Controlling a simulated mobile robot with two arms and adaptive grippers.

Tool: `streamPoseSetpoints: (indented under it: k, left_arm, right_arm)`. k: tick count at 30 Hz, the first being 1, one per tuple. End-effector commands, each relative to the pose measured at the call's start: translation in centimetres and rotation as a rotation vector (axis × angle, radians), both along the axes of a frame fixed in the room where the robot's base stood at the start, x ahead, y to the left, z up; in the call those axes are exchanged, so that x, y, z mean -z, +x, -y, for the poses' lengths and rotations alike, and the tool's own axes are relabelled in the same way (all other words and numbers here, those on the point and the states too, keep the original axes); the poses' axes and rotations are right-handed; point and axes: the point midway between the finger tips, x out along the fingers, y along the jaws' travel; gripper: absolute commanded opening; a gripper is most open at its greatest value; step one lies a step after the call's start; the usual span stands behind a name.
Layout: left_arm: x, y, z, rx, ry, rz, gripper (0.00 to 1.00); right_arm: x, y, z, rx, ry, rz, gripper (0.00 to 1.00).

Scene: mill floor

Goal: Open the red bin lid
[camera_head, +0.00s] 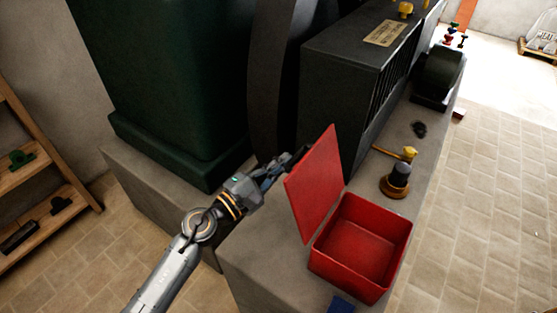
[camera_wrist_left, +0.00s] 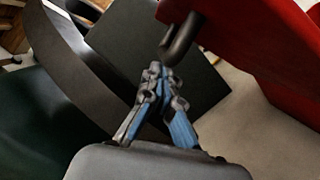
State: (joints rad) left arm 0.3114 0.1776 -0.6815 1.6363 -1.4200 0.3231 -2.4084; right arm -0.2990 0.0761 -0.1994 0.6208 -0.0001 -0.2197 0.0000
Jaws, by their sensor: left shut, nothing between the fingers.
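The red bin (camera_head: 363,247) stands on the stone ledge, and its inside looks empty. Its red lid (camera_head: 316,186) stands up steeply along the bin's left side, wide open. In the left wrist view the lid (camera_wrist_left: 262,40) fills the upper right, with a dark hooked handle (camera_wrist_left: 182,40) on it. My left gripper (camera_head: 291,161) is shut and empty, behind the lid's upper left edge. In the wrist view its fingertips (camera_wrist_left: 160,72) are just below the handle; I cannot tell whether they touch it. My right gripper is not in view.
A brass-and-black object (camera_head: 396,180) and a yellow-headed tool (camera_head: 404,153) lie beyond the bin. A blue item (camera_head: 341,304) is in front. A dark machine housing (camera_head: 350,60) and green machine body (camera_head: 165,80) stand behind. Floor at right is clear.

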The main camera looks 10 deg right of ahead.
Motion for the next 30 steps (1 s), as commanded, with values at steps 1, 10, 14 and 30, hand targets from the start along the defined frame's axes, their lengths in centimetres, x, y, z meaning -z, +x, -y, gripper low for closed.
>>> streamPoseSetpoints:
  k: [1,10,14,30]
  left_arm:
    - [0.0,0.0,0.0,0.0,0.0,0.0,0.0]
    - [-1.8,-1.1,1.0,0.002,0.068,0.07,0.0]
    - [-2.4,-2.0,1.9,0.001,0.076,0.077,0.0]
    - [-1.8,-1.7,1.7,-0.001,0.076,0.076,0.0]
  right_arm:
    - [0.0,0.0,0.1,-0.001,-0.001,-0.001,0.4]
    - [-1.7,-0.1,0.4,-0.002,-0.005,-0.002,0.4]
    - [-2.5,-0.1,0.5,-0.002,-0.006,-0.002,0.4]
    - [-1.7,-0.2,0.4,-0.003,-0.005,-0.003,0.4]
